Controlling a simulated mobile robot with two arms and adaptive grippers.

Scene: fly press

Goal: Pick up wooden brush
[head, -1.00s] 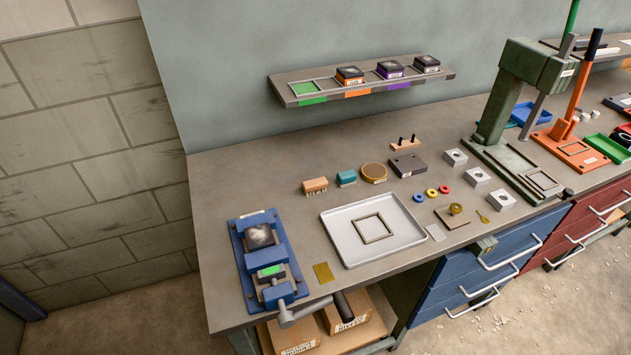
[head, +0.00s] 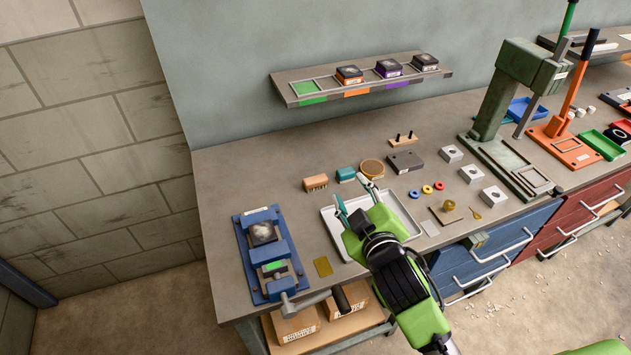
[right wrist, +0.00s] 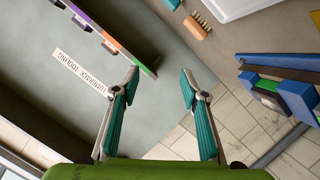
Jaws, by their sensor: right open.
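The wooden brush (head: 316,182) lies on the workbench near its left part, a light brown block with short bristles, left of a teal block (head: 345,174). In the right wrist view the brush (right wrist: 195,27) is near the top, beyond the fingertips, with its pale bristles showing. My right gripper (head: 353,194) is open and empty, above the white tray, to the right of the brush and apart from it. Its two teal-padded fingers (right wrist: 160,78) stand wide apart in the wrist view. My left gripper is not in view.
The white tray (head: 329,218) is partly hidden by my right arm. A blue vise-like fixture (head: 243,250) stands at left front. A shelf (head: 330,97) hangs behind. Bench left of the brush is clear.

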